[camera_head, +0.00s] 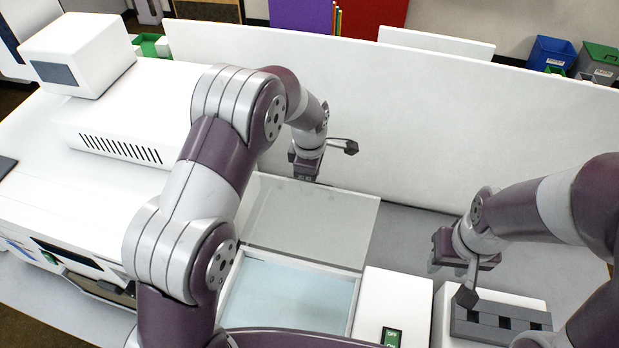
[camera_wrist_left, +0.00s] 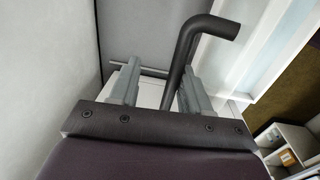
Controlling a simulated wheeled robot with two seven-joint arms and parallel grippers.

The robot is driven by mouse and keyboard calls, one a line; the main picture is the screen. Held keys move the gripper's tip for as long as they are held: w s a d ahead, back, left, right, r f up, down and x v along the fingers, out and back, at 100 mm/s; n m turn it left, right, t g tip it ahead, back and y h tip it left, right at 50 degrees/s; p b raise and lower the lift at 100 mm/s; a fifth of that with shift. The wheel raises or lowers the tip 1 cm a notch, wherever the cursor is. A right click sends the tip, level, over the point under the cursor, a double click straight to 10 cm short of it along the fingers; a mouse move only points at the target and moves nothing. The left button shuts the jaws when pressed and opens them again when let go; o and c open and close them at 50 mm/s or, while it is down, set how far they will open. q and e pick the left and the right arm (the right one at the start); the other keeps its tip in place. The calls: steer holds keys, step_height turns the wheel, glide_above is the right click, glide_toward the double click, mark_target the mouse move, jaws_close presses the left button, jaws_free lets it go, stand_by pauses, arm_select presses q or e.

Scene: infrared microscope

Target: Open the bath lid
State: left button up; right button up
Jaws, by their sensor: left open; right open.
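The bath (camera_head: 290,297) stands in the middle of the head view with its pale blue inside uncovered. Its lid (camera_head: 315,220), a translucent grey panel, is raised and tilted back at the bath's far edge. My left gripper (camera_head: 306,168) is at the lid's far upper edge, its fingers hidden in the head view. In the left wrist view my left gripper (camera_wrist_left: 160,72) has its fingers apart, with a dark bent bar (camera_wrist_left: 183,60) near the right finger; I cannot tell whether they touch. My right gripper (camera_head: 466,262) is open at the right, away from the lid.
A white box with a green switch (camera_head: 391,337) stands right of the bath. A white unit with a grey slotted top (camera_head: 500,318) is below my right gripper. A white instrument (camera_head: 120,130) fills the left. A long white panel (camera_head: 400,110) runs behind the lid.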

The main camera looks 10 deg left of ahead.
arm_select(q)
steer(key=shift+s+f, duration=0.2)
steer(key=shift+f, duration=0.1)
steer(key=shift+s, duration=0.1)
step_height(320, 180, up, 13)
steer(key=shift+s, duration=0.25)
